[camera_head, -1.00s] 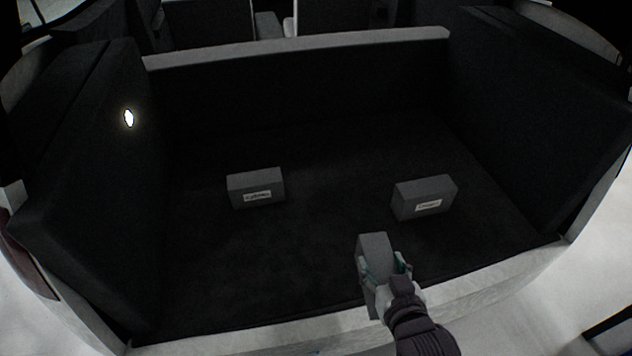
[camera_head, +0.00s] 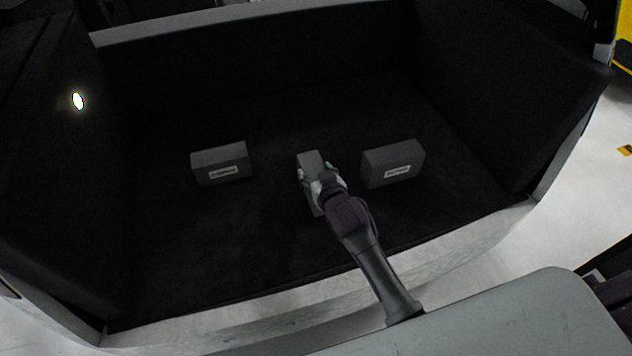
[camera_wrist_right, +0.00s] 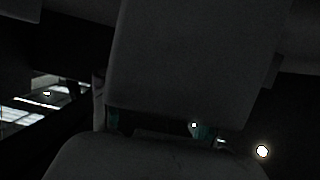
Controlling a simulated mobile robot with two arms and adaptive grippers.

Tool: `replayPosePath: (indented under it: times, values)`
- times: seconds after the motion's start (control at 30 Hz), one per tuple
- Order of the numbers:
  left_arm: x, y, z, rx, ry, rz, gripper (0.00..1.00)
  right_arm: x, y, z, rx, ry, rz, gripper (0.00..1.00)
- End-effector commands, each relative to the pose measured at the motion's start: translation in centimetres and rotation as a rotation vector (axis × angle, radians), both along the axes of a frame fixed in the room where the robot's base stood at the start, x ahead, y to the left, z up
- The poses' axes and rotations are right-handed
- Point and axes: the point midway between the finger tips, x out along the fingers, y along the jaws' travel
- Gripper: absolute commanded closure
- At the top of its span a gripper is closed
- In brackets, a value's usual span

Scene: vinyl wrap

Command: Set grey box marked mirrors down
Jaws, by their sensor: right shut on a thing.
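The grey box held by my right gripper (camera_head: 322,180) is a plain grey block (camera_head: 309,160) in the head view, between two other grey boxes over the dark boot floor. My right gripper is shut around it. No label shows on the held box from here. I cannot tell whether its underside touches the floor. In the right wrist view the box (camera_wrist_right: 195,60) fills the upper middle as a large dark face. My left gripper is in neither view.
A labelled grey box (camera_head: 222,158) stands to the left and another (camera_head: 394,158) to the right; their labels are too small to read surely. The dark boot floor (camera_head: 240,235) is clear in front of them. A pale sill (camera_head: 450,250) edges the front, with dark walls at the sides.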

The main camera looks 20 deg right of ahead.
Motion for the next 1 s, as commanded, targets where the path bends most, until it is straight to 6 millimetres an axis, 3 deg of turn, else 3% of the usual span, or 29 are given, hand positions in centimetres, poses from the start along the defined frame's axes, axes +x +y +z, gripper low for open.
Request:
replayPosePath:
  times: [0.33,0.73,0.77,0.9,1.0]
  values:
    - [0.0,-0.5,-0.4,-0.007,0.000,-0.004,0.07,0.3,0.0,-3.9,0.002,-0.002,0.000,0.87]
    - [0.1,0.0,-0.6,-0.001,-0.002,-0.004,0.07,0.2,0.0,-4.4,0.001,-0.003,0.001,0.87]
    - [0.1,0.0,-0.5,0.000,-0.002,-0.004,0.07,0.2,0.0,-4.4,0.001,-0.001,0.001,0.33]
    - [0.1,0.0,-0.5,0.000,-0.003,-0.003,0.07,0.2,0.0,-4.4,0.001,0.000,0.001,0.13]
    - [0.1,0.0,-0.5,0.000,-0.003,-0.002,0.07,0.2,0.0,-4.4,0.000,0.000,0.001,0.13]
